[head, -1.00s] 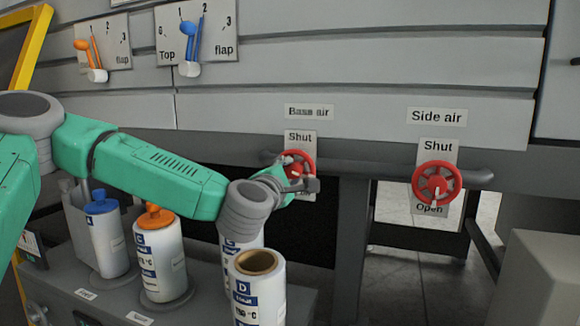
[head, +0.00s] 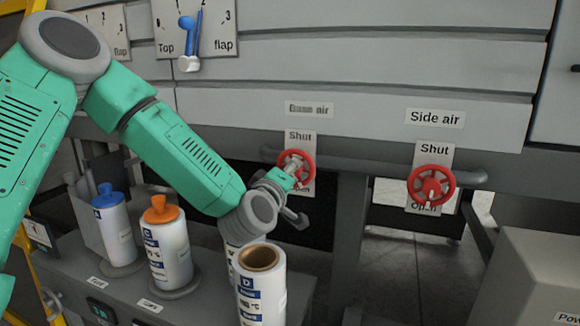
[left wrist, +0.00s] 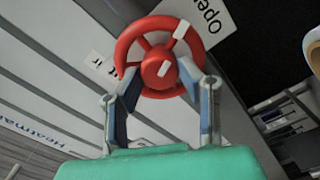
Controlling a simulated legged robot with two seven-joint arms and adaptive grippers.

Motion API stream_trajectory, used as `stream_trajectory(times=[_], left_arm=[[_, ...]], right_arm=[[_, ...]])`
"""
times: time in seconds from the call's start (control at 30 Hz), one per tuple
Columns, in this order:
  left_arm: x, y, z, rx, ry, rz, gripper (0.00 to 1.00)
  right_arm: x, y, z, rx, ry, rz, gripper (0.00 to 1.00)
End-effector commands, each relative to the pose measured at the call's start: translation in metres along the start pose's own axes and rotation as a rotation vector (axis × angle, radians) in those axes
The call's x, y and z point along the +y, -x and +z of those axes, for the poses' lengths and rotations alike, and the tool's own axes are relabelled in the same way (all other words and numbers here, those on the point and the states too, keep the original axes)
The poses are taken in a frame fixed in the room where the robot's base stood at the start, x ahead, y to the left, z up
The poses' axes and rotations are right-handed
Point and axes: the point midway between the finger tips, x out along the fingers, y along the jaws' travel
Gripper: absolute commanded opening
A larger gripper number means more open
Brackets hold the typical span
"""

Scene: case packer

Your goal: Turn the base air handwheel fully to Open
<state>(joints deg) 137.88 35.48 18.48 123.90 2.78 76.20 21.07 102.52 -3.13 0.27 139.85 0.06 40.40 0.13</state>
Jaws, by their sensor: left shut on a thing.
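The red base air handwheel (head: 296,167) is on its panel, between the "Shut" label (head: 298,136) above and a partly covered "Open" label (head: 300,192) below. My left gripper (head: 291,172) is at the front of this wheel. In the left wrist view, its two fingers (left wrist: 160,88) are shut on the red wheel (left wrist: 143,31), one on each side of the hub. A white mark (left wrist: 181,29) on the rim lies on the side towards the "Open" plate (left wrist: 212,17). My right gripper is not in view.
The red side air handwheel (head: 431,186) is to the right, with a grey pipe (head: 385,170) running behind. Bottles with blue (head: 107,195) and orange (head: 161,209) caps and an open-topped roll (head: 262,285) stand below my left arm. Blue and white levers (head: 189,45) are at upper left.

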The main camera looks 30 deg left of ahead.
Motion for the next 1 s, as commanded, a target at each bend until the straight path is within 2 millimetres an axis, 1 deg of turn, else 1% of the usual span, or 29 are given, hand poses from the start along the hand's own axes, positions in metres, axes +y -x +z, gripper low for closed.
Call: stream_trajectory(times=[0.03, 0.2, 0.5, 0.73, 1.0], left_arm=[[-0.004, 0.003, 0.005, -0.017, -0.047, -0.013, 0.04], [-0.006, 0.003, 0.005, -0.02, -0.181, -0.014, 0.03], [-0.007, 0.003, 0.005, -0.02, -0.339, -0.014, 0.04], [-0.009, 0.003, 0.004, -0.019, -0.389, -0.015, 0.04], [-0.009, 0.003, 0.004, -0.019, -0.397, -0.015, 0.04]], right_arm=[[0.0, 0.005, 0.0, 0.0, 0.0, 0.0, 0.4], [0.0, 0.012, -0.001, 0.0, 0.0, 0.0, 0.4], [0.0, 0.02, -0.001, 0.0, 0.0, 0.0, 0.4], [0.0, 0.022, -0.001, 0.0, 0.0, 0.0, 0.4], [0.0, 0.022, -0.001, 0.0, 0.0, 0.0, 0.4]])
